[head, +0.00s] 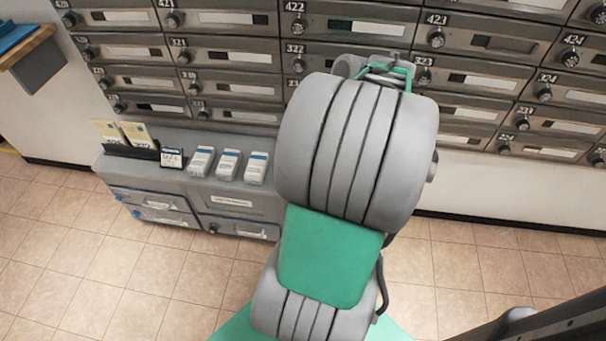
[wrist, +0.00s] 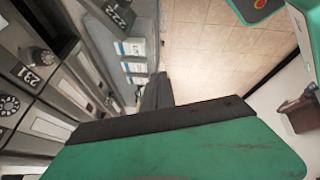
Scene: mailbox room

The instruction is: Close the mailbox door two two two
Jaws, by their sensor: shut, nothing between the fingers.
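In the wrist view, the mailbox door marked 222 (wrist: 118,14) shows at the top edge, standing out from the wall of boxes at an angle, so it looks open. Only part of it is in the picture. In the head view my arm hides most of that box. My gripper's dark fingers (wrist: 156,92) are shut and empty in the wrist view, beyond its green body. They appear apart from the door, though the distance is hard to judge. In the head view the gripper is mostly behind my arm, with only a green part showing near the boxes.
Rows of closed metal mailboxes (head: 225,55) with dials line the wall. Below them a grey cabinet (head: 240,203) carries small white boxes (head: 228,163) and card holders. A blue-topped shelf (head: 22,45) is at far left. The tiled floor is clear in front.

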